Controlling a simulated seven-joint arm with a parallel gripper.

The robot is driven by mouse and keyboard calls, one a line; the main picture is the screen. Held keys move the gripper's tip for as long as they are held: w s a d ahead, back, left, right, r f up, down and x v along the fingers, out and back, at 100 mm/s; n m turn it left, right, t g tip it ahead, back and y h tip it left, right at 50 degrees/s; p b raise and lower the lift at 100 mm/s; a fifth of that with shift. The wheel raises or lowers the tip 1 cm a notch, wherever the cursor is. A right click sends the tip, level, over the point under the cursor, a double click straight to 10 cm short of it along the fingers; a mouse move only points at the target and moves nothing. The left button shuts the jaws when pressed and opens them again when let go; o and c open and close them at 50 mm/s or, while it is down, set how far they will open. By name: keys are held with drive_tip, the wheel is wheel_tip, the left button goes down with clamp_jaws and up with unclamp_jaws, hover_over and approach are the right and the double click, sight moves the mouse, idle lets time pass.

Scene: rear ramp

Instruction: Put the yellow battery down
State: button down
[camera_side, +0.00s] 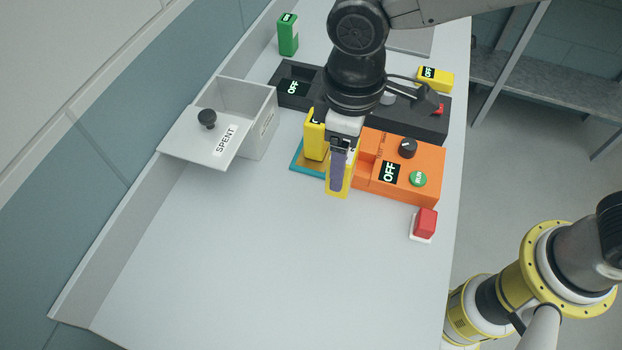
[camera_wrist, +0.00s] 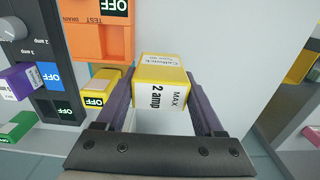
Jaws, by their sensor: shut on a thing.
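My gripper (camera_side: 340,172) is shut on a yellow battery (camera_side: 335,191), with one purple finger on each side of it. In the wrist view the held yellow battery (camera_wrist: 162,82) shows a white label reading "2 amp" and "MAX" between the fingers (camera_wrist: 160,100). In the side view a finger covers much of it, beside the orange tester's left end. I cannot tell whether its lower end touches the table. A second yellow block (camera_side: 313,135) stands on a teal base (camera_side: 301,163) just left of my gripper.
The orange tester (camera_side: 410,170) has a knob, an OFF display and a green button. A dark charger (camera_side: 298,85) lies behind. The SPENT box (camera_side: 262,118) is at left, a red button (camera_side: 425,222) in front, and a green block (camera_side: 288,35) far back. The front table (camera_side: 270,260) is clear.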

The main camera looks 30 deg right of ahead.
drive_tip(key=shift+w+a+f, duration=0.6)
drive_tip(key=shift+f, duration=0.9)
drive_tip(key=shift+w+a+f, duration=0.55)
drive_tip(key=shift+f, duration=0.9)
drive_tip(key=shift+w+a+f, duration=0.6)
drive_tip(key=shift+f, duration=0.9)
drive_tip(key=shift+f, duration=0.15)
unclamp_jaws()
drive_tip(key=shift+f, duration=0.1)
wheel_tip(320, 180, up, 12)
drive_tip(key=shift+r, duration=0.25)
